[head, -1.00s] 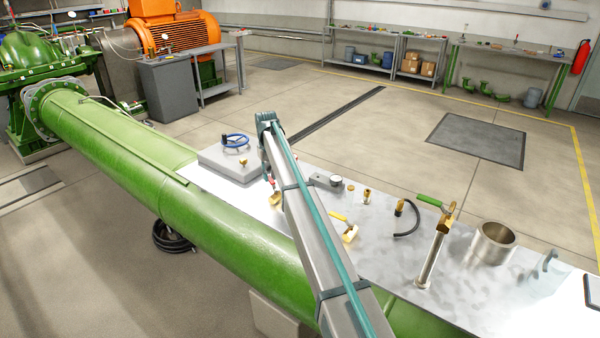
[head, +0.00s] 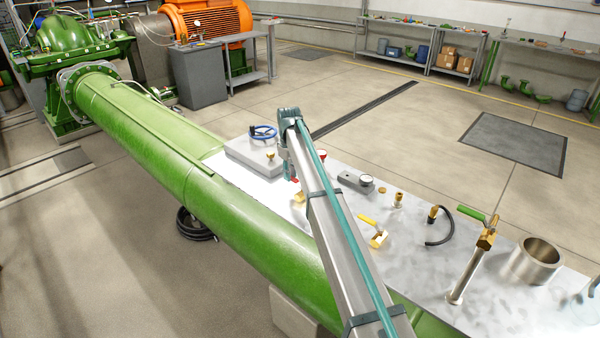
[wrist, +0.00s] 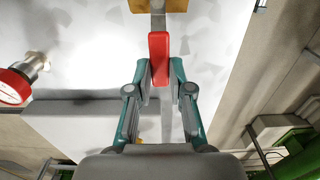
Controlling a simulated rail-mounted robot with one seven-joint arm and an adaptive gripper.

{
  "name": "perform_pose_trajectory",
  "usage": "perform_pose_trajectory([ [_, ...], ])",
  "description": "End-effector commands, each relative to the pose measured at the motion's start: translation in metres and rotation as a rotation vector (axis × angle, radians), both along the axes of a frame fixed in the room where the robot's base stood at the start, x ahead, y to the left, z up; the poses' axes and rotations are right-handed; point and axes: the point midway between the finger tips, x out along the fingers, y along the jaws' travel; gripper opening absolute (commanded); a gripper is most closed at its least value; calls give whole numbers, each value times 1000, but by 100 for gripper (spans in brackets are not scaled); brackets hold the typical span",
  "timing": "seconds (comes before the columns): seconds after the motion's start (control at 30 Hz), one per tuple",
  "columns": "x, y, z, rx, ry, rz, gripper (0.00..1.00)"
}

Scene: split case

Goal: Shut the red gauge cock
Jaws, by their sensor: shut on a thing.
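The gauge cock's red handle (wrist: 159,58) stands between my fingertips in the wrist view. My gripper (wrist: 160,78) is shut on this handle, with a finger on either side. Part of the brass body (wrist: 145,5) shows at the top edge, beyond the handle. In the head view a little of the red handle (head: 295,180) and the brass body (head: 299,198) show beside my arm, which hides much of the cock. How far the handle is turned is hard to tell.
A red-rimmed round part (wrist: 14,86) is at the left of the wrist view. On the metal table are a blue handwheel (head: 262,132), a gauge block (head: 355,182), a yellow-handled valve (head: 378,238), a green-handled valve (head: 485,240) and a steel cylinder (head: 536,262).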

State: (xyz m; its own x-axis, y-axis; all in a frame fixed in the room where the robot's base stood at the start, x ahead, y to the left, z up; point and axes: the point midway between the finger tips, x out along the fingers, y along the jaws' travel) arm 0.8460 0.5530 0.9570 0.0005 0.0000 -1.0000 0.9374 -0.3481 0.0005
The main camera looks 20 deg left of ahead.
Motion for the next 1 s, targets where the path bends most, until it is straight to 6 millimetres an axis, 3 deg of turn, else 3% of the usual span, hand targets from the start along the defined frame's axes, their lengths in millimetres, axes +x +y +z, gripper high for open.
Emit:
perform_pose_trajectory([
  [0.27,0,1,1,1,0,4,0],
  [0.3,0,1,1,1,0,4,24],
  [0.43,0,0,0,0,0,3,45],
  [0.77,0,0,1,0,0,1,46],
  [1.0,1,0,25,1,0,1,46],
])
